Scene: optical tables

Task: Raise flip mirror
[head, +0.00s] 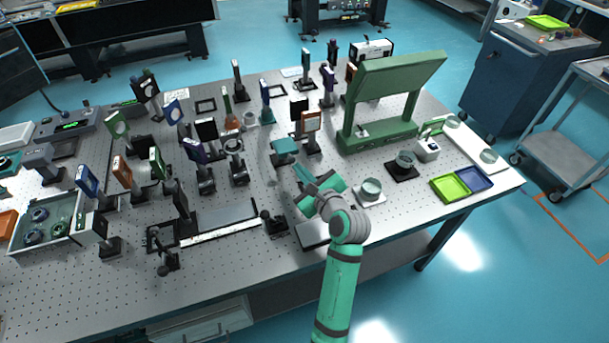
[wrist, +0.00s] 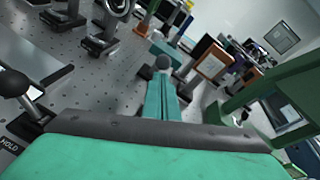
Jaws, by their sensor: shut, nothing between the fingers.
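A teal plate on a dark mount, which looks like the flip mirror (head: 285,146), lies nearly flat near the middle of the table. It also shows in the wrist view (wrist: 168,47), just beyond my fingertips. A grey ball knob (wrist: 162,62) appears in front of it, in line with the fingertips; whether they touch cannot be told. My gripper (head: 299,172) is shut and empty, reaching away from the table's front edge toward the plate. In the wrist view its two teal fingers (wrist: 161,82) lie side by side.
A large green frame with a tilted panel (head: 398,85) stands to the right. A black ball-topped lever (wrist: 15,83) stands left, near a HOLD label. Glass dishes (head: 371,187) sit right.

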